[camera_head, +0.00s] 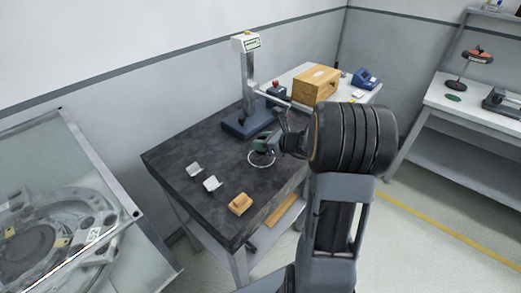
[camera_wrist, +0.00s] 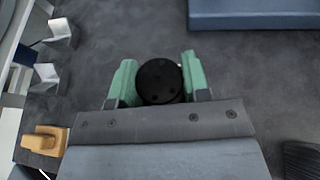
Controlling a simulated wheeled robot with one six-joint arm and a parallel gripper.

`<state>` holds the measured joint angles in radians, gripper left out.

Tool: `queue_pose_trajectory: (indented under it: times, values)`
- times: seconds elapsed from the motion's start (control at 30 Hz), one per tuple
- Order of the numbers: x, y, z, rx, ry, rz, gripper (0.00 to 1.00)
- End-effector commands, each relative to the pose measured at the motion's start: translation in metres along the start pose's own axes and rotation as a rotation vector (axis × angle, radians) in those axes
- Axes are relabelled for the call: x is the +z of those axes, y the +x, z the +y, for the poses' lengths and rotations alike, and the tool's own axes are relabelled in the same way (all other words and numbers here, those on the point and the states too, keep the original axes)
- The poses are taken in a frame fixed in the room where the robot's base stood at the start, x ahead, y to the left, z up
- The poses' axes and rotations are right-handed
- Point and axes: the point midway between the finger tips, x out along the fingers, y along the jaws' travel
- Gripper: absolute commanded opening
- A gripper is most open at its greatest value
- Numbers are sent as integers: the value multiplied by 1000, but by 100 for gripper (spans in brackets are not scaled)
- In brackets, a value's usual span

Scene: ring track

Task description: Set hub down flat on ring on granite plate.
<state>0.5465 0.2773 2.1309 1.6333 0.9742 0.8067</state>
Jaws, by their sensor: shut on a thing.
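The hub (camera_wrist: 159,80) is a round black disc with small holes in its face, seen in the wrist view between two green finger pads. My gripper (camera_wrist: 158,84) is shut on it from both sides. In the head view my gripper (camera_head: 263,142) is over the dark granite plate (camera_head: 222,160), and the hub is hard to make out there. The thin white ring (camera_head: 251,160) shows on the plate just below and around my fingers, partly covered by them. It does not show in the wrist view. I cannot tell whether the hub touches the plate.
A height gauge (camera_head: 247,85) on a blue base stands behind my gripper. Two small metal V-shaped blocks (camera_head: 213,184) and a tan block (camera_head: 240,203) lie nearer on the plate.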

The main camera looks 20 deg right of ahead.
Motion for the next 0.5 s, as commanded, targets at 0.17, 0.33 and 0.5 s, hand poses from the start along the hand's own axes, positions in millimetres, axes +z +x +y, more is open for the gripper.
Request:
queue_pose_trajectory:
  times: [0.17, 0.33, 0.5]
  values:
    - [-14, 15, -2, 1, 2, 0, 0]
    - [-30, 21, -2, 0, 1, -1, 0]
    - [-33, 22, -2, -1, 0, -3, 0]
